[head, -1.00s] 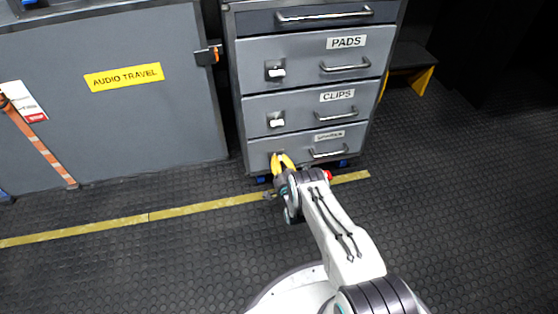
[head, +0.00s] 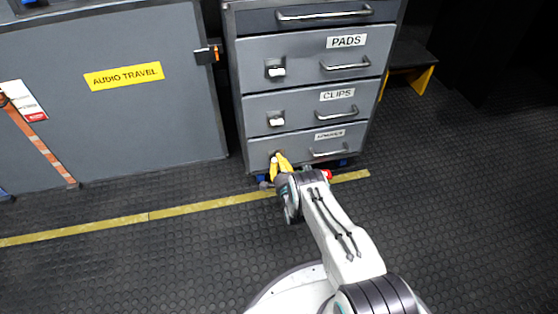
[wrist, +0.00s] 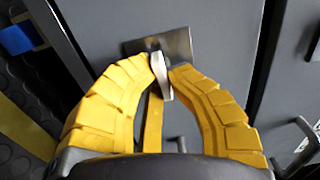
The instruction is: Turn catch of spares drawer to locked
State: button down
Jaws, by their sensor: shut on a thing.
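The bottom drawer (head: 300,156) of the grey cabinet has a label too small to read surely, and looks closed. In the head view my gripper (head: 279,156) hides this catch at the left of the drawer front.
Above are the CLIPS drawer (head: 300,116) and PADS drawer (head: 300,57), their catch tabs lying level. The bottom drawer's bar handle (head: 330,152) is to the right. A grey AUDIO TRAVEL case (head: 120,120) stands at left. The floor in front is clear.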

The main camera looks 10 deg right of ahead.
jog(key=shift+w+r+m, duration=0.15)
jog(key=shift+r+m, duration=0.1)
jog(key=shift+m, duration=0.05)
dwell(0.4)
jog(key=c, duration=1.2)
grip_release()
jog(key=shift+f, duration=0.2)
jog(key=shift+s, duration=0.25)
jog(key=shift+s, duration=5.85)
jog(key=shift+s, duration=0.1)
